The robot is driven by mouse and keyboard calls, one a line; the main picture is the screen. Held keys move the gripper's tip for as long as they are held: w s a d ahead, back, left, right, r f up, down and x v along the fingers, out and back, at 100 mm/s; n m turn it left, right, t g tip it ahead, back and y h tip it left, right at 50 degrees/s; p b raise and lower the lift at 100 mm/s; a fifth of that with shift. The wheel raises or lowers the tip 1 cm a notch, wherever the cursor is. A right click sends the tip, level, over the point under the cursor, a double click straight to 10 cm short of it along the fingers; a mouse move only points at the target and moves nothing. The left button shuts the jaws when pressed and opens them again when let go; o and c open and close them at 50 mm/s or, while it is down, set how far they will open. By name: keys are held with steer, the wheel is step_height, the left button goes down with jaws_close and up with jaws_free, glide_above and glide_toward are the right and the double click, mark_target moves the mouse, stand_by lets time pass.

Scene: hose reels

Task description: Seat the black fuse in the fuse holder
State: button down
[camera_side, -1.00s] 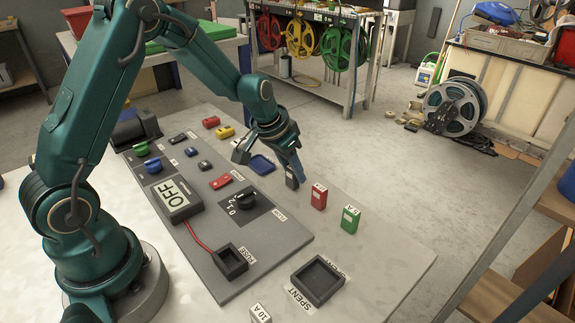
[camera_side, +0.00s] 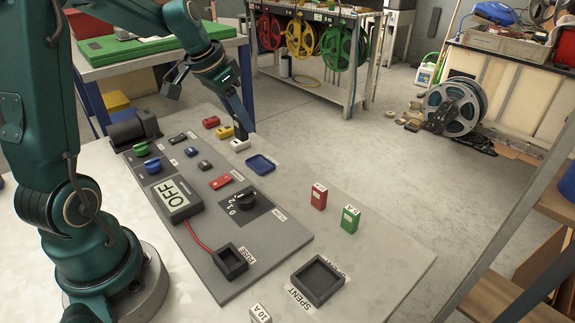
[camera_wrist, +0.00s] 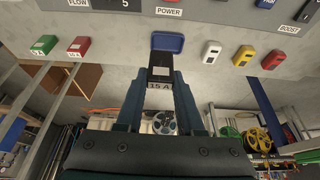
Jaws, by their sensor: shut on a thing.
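The black fuse (camera_wrist: 160,74), with a white "15 A" label, sits between the two fingers of my gripper (camera_wrist: 162,80) in the wrist view. My gripper (camera_side: 243,125) is shut on it. In the side view the fuse (camera_side: 241,133) is a small dark shape below the fingers, held in front of the white block and left of the blue tray; its lower end is hard to make out. The fuse holder (camera_side: 230,262) is a dark square socket marked "FUSE" at the near end of the grey panel. It looks empty and is well away from my gripper.
A red fuse (camera_side: 319,197) and green fuse (camera_side: 350,218) stand on the right. The dark SPENT tray (camera_side: 318,281) and a white 10 A fuse (camera_side: 260,313) are near the front. A blue tray (camera_side: 261,165) and knob (camera_side: 246,198) lie between. A red wire (camera_side: 198,235) runs to the holder.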

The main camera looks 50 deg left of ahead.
steer(key=s+d+r, duration=0.5)
steer(key=s+d, duration=0.1)
steer(key=d, duration=0.5)
steer(key=n+g+y, duration=0.2)
steer(key=n+g, duration=0.7)
steer(key=n, duration=2.2)
glide_above(124, 219)
steer(key=w+d, duration=0.1)
steer(key=w, duration=0.1)
step_height(124, 219, down, 8)
steer(key=shift+t, duration=0.3)
steer(key=shift+f, duration=3.75)
